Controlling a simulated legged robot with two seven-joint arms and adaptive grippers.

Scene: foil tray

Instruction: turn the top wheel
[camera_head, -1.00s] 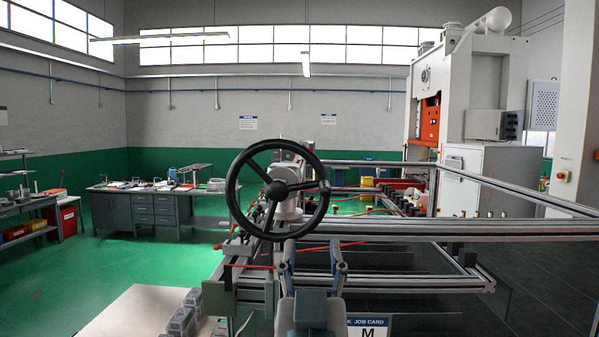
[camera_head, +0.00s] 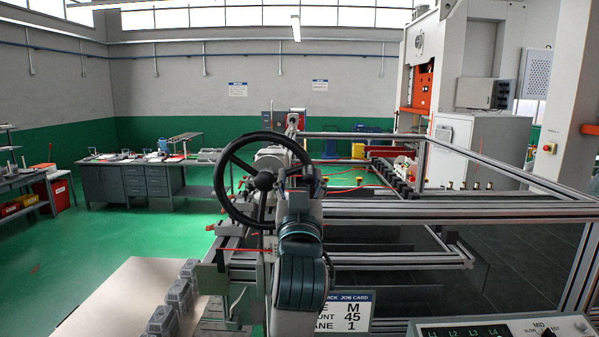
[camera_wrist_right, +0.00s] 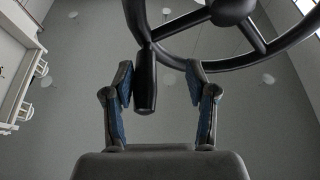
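The black three-spoked wheel (camera_head: 227,202) stands upright near the middle of the head view, on top of the frame. My right arm covers the wheel's right side there. The right gripper (camera_head: 302,177) is up at that side of the rim, its fingers hard to make out. In the right wrist view the wheel (camera_wrist_right: 232,10) fills the top, with its dark handle (camera_wrist_right: 146,82) projecting toward me. The open fingers of the right gripper (camera_wrist_right: 160,78) stand on both sides of the handle, which is closer to the left finger. A gap shows on the right. My left gripper is out of view.
Metal rails (camera_head: 450,211) run right of the wheel. Grey blocks (camera_head: 180,297) sit on a pale tabletop (camera_head: 120,300) at lower left. A job card (camera_head: 348,312) and a control panel (camera_head: 500,328) are at the front. Open green floor lies left.

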